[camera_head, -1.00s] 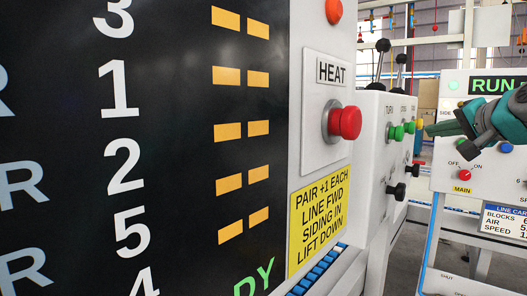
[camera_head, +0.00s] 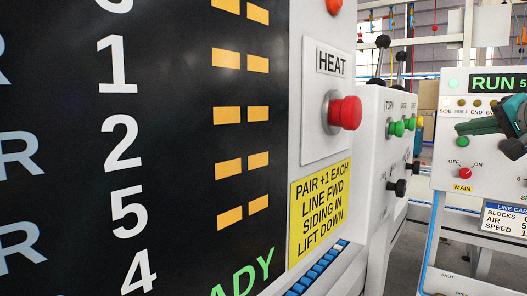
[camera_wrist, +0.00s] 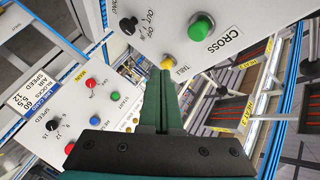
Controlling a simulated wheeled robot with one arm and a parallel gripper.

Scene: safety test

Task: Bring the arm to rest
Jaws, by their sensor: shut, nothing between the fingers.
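My gripper (camera_head: 460,128) is dark green and shows at the right edge of the head view, in front of the RUN panel (camera_head: 436,150). Its fingers are shut and empty. In the wrist view the closed fingers (camera_wrist: 163,75) point toward a yellow button (camera_wrist: 167,61) on a white control box (camera_wrist: 188,30). Whether the tips touch that button cannot be told. The rest of my arm is mostly outside the head view.
A large black display (camera_head: 60,100) fills the left of the head view. Beside it are a red HEAT button (camera_head: 346,113) and a yellow instruction label (camera_head: 319,212). Green buttons (camera_head: 397,128) and black levers (camera_head: 382,60) stand out from the box beyond. A panel with knobs (camera_wrist: 85,105) lies left in the wrist view.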

